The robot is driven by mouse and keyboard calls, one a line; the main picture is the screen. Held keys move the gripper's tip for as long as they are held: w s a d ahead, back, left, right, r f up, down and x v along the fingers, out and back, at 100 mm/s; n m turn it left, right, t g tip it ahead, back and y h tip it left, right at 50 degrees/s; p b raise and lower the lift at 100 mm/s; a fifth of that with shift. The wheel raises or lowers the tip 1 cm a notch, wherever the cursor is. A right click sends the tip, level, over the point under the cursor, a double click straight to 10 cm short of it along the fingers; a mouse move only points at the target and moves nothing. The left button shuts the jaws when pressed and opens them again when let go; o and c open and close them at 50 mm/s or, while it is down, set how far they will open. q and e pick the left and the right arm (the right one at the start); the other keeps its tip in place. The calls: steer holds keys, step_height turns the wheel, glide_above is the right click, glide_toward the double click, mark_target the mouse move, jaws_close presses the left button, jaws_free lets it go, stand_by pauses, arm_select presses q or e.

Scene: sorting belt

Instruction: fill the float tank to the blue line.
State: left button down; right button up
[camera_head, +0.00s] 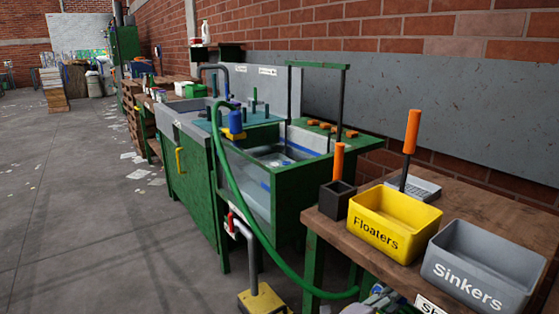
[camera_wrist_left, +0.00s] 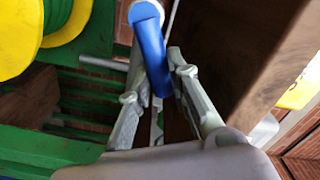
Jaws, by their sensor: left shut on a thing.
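The float tank (camera_head: 247,190) has clear walls in a green frame. A blue line (camera_head: 265,187) shows on its front wall. There is water inside, but I cannot tell its level against the line. A green hose (camera_head: 229,177) arches over the tank's near side and runs down to the floor area. My left gripper (camera_head: 376,299) is at the bottom edge of the head view, below the bench. In the left wrist view its fingers (camera_wrist_left: 165,100) are shut on a blue handle (camera_wrist_left: 153,55). My right gripper is not in view.
A red-handled valve (camera_head: 231,223) sits on a grey pipe with a yellow base (camera_head: 262,299). A yellow Floaters bin (camera_head: 378,238) and a grey Sinkers bin (camera_head: 477,284) stand on the wooden bench (camera_head: 325,222). A yellow and green reel (camera_wrist_left: 55,25) is close to the left gripper.

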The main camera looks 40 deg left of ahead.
arm_select(q)
steer(key=shift+w+a+r+n+p, duration=0.1)
steer(key=shift+a+r+n+p, duration=0.15)
steer(key=shift+n, duration=0.5)
steer(key=shift+w+a+r+n+p, duration=0.15)
steer(key=shift+r+n+p, duration=0.15)
steer(key=shift+n, duration=0.45)
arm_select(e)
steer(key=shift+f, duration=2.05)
arm_select(q)
steer(key=shift+s, duration=0.1)
steer(key=shift+a+r+n+p, duration=0.3)
steer(key=shift+n+p, duration=0.15)
steer(key=shift+n, duration=0.3)
steer(key=shift+a+r+n+p, duration=0.15)
steer(key=shift+a+n+p, duration=0.2)
steer(key=shift+n, duration=0.4)
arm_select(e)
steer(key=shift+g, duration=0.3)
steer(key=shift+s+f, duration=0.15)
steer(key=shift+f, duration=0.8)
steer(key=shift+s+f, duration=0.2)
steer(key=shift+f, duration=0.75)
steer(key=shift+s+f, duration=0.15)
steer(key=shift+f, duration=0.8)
arm_select(q)
steer(key=shift+r, duration=0.1)
